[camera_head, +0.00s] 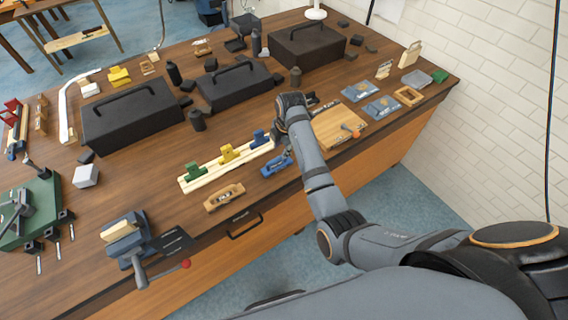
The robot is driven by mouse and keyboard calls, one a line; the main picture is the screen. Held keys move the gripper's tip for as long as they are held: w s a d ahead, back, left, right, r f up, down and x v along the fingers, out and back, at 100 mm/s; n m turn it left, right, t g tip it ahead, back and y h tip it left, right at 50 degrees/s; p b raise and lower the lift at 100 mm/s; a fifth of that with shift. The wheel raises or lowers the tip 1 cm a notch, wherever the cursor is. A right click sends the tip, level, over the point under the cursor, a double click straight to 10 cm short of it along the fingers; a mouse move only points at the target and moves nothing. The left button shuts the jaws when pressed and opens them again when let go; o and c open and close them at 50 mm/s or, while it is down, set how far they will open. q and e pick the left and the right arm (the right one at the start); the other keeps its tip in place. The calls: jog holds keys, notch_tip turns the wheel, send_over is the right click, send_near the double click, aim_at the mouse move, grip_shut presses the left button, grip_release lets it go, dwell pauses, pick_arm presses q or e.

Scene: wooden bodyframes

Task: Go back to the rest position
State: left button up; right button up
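My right arm comes in from the right and reaches over the workbench (330,160). My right gripper (284,153) is small and dark, partly hidden by my own arm, close to a blue body frame (277,164) on the bench. I cannot tell whether it touches the frame or whether its fingers are open. A wooden body frame (225,197) lies near the front edge. Behind it is a pale wooden rail (205,178) with green, yellow and blue blocks. My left gripper is not in view.
Black toolboxes (130,117) stand along the back. A wooden board (342,127) and blue-grey packets (381,107) lie right of my arm. A vise (125,237) and a green machine (35,210) stand at the left. A white brick wall (490,110) borders the right side.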

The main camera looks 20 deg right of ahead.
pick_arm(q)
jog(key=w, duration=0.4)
pick_arm(e)
jog(key=s+d+f+m, duration=0.4)
jog(key=s+d+m, duration=0.1)
jog(key=s+m, duration=0.3)
jog(key=s+d+r+m+t+h, duration=0.1)
jog(key=s+d+r+m, duration=0.1)
jog(key=s+m, duration=0.55)
jog(key=s+d+r+m+h, duration=0.15)
jog(key=s+m, duration=0.35)
jog(key=s, duration=0.6)
notch_tip(320, 180, down, 30)
jog(key=d+r+g+b, duration=0.1)
jog(key=d+b, duration=0.2)
jog(key=b, duration=0.4)
pick_arm(q)
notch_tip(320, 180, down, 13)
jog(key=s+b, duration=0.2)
jog(key=b, duration=0.4)
pick_arm(e)
jog(key=s+f, duration=1)
jog(key=f, duration=0.3)
jog(key=s+d+f+g, duration=0.1)
jog(key=s+f, duration=0.9)
jog(key=f, duration=0.3)
jog(key=shift+d+y, duration=0.2)
jog(key=shift+y, duration=0.25)
